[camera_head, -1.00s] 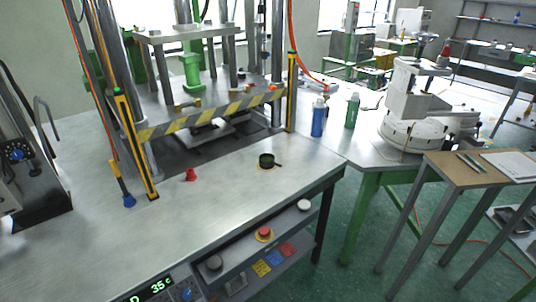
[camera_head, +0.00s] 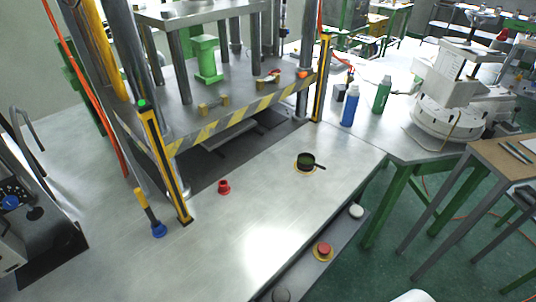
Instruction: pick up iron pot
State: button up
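The iron pot (camera_head: 305,161) is small, round and dark, with a short handle pointing right. It sits upright on a tan round pad on the metal workbench (camera_head: 255,215), near the bench's right edge. My gripper is not clearly in view. A small white shape at the bottom edge, right of centre, is cut off, and I cannot tell what it is.
A red cup-like part (camera_head: 224,187) stands left of the pot. Behind is a press frame with a yellow-black striped edge (camera_head: 245,110) and posts. A blue bottle (camera_head: 350,105) and a green bottle (camera_head: 382,94) stand at the back right. The bench front is clear.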

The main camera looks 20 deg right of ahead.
aim_at(306, 162)
jog(key=i+l+u, duration=0.65)
jog(key=l, duration=0.35)
jog(key=l+u, duration=0.1)
jog(key=l, duration=0.3)
jog(key=k+l+u, duration=0.15)
jog(key=l, duration=0.25)
jog(key=l+u, duration=0.1)
jog(key=l, duration=0.3)
jog(key=k+l+u, duration=0.1)
jog(key=l, duration=0.3)
jog(key=k+l+u, duration=0.15)
jog(key=l, duration=0.25)
